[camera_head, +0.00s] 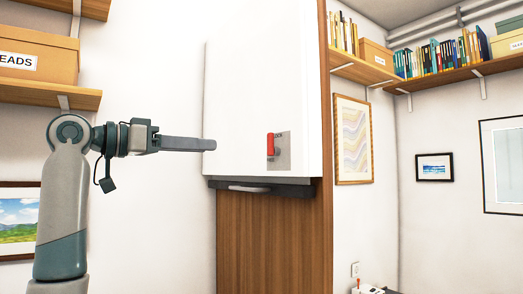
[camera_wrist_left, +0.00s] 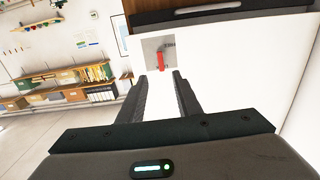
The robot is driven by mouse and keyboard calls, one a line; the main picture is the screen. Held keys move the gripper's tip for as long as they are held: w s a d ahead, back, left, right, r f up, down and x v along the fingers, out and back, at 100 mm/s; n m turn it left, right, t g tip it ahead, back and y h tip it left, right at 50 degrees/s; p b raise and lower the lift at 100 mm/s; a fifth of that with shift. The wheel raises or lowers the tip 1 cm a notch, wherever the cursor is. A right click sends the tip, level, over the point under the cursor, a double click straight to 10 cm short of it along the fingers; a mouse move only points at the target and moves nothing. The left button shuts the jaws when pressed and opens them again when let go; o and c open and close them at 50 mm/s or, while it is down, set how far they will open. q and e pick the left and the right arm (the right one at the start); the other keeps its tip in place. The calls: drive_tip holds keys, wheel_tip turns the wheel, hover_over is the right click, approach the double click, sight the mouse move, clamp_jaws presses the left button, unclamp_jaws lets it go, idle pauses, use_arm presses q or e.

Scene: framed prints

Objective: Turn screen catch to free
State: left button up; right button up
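The screen catch is a red lever (camera_head: 270,145) on a grey plate (camera_head: 285,158), low on the right part of a large white panel (camera_head: 255,75). The lever stands upright, beside small lettering that I cannot read fully. In the left wrist view the red lever (camera_wrist_left: 160,62) and its plate (camera_wrist_left: 151,45) show just beyond my fingertips. My left gripper (camera_head: 212,144) is at about the lever's height, to its left and apart from it. Its two fingers (camera_wrist_left: 160,76) are spread with nothing between them, so it is open. My right gripper is out of view.
A dark rail with a light handle (camera_head: 249,188) runs under the panel, above a wooden cabinet front (camera_head: 270,240). Shelves with a box (camera_head: 35,55) and books (camera_head: 440,58) hang at both sides. The wall between my arm and the panel is bare.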

sight(268, 150)
use_arm(q)
drive_tip(key=p+x, duration=0.7)
drive_tip(key=x, duration=0.9)
drive_tip(key=shift+d, duration=0.1)
drive_tip(key=shift+w+d, duration=0.35)
drive_tip(key=shift+w, duration=0.05)
drive_tip(key=shift+f, duration=0.1)
drive_tip(key=shift+c, duration=0.3)
clamp_jaws()
